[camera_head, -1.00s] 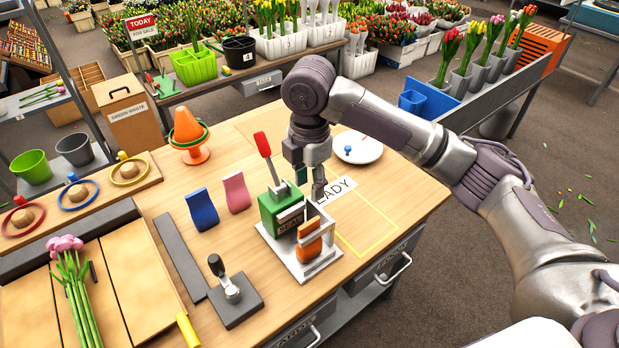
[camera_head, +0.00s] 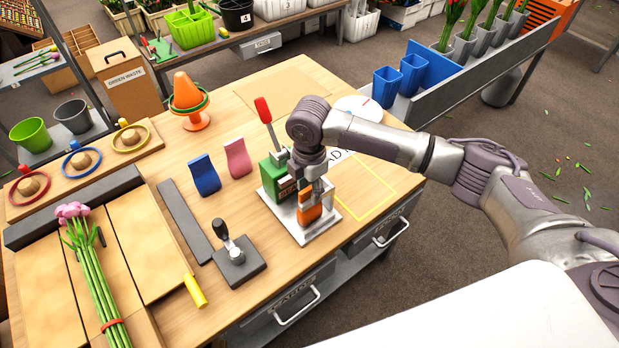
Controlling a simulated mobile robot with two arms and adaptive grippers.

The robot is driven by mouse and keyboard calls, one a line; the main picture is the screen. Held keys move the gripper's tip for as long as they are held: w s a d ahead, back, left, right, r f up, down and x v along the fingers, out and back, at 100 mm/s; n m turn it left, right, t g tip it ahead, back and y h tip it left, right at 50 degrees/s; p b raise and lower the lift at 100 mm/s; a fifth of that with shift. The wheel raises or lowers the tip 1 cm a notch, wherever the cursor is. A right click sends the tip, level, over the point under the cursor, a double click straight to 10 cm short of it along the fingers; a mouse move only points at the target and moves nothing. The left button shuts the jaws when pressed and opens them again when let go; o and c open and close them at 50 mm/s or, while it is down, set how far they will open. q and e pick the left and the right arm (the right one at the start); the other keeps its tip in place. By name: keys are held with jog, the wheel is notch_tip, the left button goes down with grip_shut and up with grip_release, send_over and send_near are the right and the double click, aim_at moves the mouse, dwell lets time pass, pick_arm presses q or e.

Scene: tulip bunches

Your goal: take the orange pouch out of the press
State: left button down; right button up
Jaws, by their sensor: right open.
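The orange pouch (camera_head: 308,214) stands upright in the press, at the front of its pale base. The press (camera_head: 278,180) has a green body, a raised red lever (camera_head: 264,110) and a light metal base plate. My right gripper (camera_head: 313,188) points down right over the top of the pouch, its open fingers at the pouch's upper part. The gripper hides part of the press and the pouch top. I cannot tell whether the fingers touch the pouch. My left gripper is not in view.
A blue pouch (camera_head: 204,175) and a pink pouch (camera_head: 237,158) stand left of the press. A black-handled lever (camera_head: 234,255) stands in front of them. A yellow outline (camera_head: 365,213) marks clear tabletop to the right. A white plate (camera_head: 352,106) lies behind my arm.

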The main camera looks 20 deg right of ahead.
jog(key=shift+f, duration=0.1)
grip_shut()
dwell(0.4)
jog(key=shift+r+p, duration=0.25)
jog(key=shift+p, duration=0.35)
